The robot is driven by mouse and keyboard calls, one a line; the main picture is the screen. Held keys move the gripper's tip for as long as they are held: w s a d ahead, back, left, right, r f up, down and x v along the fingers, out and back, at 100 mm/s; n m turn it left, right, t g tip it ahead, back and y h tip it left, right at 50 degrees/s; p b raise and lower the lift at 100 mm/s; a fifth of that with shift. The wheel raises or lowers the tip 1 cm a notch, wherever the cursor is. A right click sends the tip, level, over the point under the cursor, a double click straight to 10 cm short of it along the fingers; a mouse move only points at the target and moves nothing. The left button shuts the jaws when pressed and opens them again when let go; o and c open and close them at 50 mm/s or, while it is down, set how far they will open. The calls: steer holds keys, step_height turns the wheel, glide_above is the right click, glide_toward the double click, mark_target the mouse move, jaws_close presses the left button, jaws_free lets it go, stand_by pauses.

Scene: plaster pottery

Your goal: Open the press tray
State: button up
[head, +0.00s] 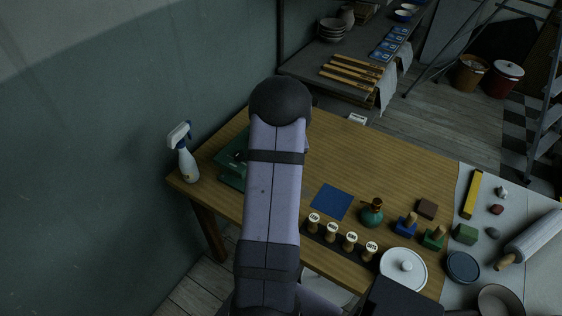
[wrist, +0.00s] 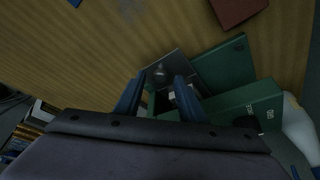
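The green press shows in the wrist view (wrist: 240,103) at the right of centre, and its left part shows in the head view (head: 232,170) beside my arm, which hides the rest. A dark grey tray with a small knob (wrist: 162,71) appears at the press's left side in the wrist view. My gripper (wrist: 160,84) has two blue fingers spread apart, with the knob in line with the gap between them. No contact with the knob shows. In the head view my gripper is hidden behind my arm.
A spray bottle (head: 187,160) stands at the table's left corner, close to the press.

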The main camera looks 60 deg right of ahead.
steer(key=shift+w+d+f, duration=0.15)
steer(key=shift+f, duration=0.25)
